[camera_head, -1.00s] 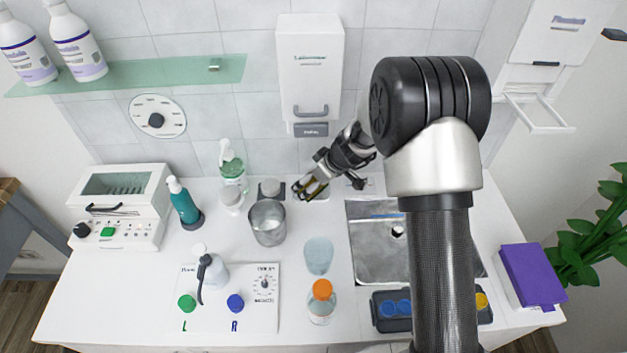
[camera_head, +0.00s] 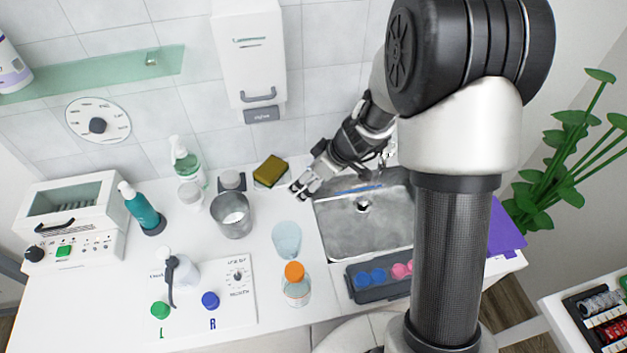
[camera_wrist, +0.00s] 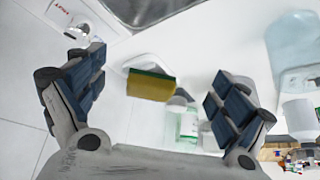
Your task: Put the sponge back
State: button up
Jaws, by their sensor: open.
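The sponge (camera_head: 270,170), yellow-brown with a green layer, rests on a small white pad at the back of the counter, close to the tiled wall. In the wrist view the sponge (camera_wrist: 150,88) appears beyond and between my spread fingers, with a clear gap to each. My gripper (camera_head: 303,189) is open and empty, to the right of the sponge and near the sink's back left corner; it also shows in the wrist view (camera_wrist: 145,95).
A metal beaker (camera_head: 232,216) and a soap bottle (camera_head: 188,163) stand left of the sponge. The sink (camera_head: 350,235) is right of my gripper. A clear cup (camera_head: 286,240) and an orange-capped bottle (camera_head: 296,287) stand in front. A dispenser (camera_head: 249,60) hangs above.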

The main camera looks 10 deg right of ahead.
jog(key=s+a+r+m, duration=0.3)
jog(key=s+r, duration=1)
jog(key=r, duration=0.3)
jog(key=s+d+r+m+h, duration=0.2)
jog(key=s+d+m, duration=0.1)
jog(key=s, duration=0.4)
jog(key=s+d+r+m+h, duration=0.2)
jog(key=s+d+m, duration=0.1)
jog(key=s, duration=0.5)
jog(key=shift+r, duration=0.35)
